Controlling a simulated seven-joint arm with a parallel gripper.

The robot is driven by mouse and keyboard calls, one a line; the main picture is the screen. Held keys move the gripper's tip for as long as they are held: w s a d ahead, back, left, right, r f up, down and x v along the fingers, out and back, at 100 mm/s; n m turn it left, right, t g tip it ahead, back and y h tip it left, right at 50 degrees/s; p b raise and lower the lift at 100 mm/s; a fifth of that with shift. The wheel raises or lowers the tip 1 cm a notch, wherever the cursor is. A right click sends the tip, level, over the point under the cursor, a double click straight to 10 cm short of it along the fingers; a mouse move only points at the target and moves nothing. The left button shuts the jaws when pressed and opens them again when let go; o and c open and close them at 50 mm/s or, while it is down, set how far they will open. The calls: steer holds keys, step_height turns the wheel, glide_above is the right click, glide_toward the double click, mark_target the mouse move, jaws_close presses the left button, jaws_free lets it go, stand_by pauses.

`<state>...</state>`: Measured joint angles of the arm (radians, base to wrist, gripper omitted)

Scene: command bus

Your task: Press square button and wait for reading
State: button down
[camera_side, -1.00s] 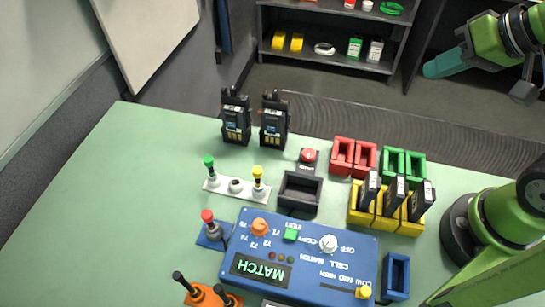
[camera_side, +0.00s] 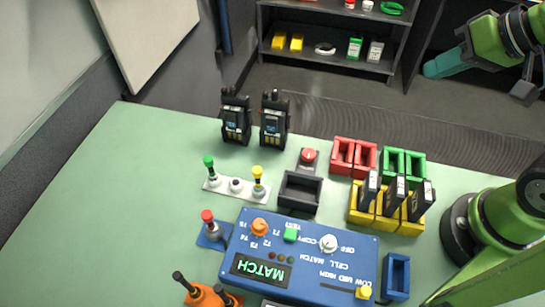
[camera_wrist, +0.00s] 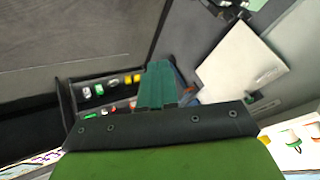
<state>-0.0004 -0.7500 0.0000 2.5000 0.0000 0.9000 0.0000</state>
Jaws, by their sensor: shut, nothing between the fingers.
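The square green button (camera_side: 291,235), marked TEST, stands on the top of a blue console (camera_side: 308,262). The console has an orange knob (camera_side: 259,227), a white knob (camera_side: 328,243), a yellow slider knob (camera_side: 363,292) and small round lamps. Its display (camera_side: 261,268) shows MATCH in green letters. My gripper (camera_side: 444,64) is at the upper right, high and well away from the console, with nothing held. In the wrist view its teal fingers (camera_wrist: 157,85) are together. The button is not visible in the wrist view.
Two black radios (camera_side: 255,120) stand at the table's back edge. A black tray (camera_side: 300,192), red, green and yellow bins (camera_side: 362,219), levers (camera_side: 236,185) and a blue bin (camera_side: 398,276) surround the console. The table's left side is clear.

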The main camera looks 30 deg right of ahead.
steer(key=w+a+f+n+g+y, duration=0.1)
steer(key=a+f+g, duration=0.25)
steer(key=a, duration=0.25)
steer(key=g+y, duration=0.5)
steer(key=g, duration=0.3)
glide_above(294, 229)
step_height(294, 229, down, 5)
steer(key=shift+m, duration=0.3)
steer(key=shift+f, duration=4.4)
steer(key=shift+f, duration=0.1)
steer(key=shift+f, duration=0.3)
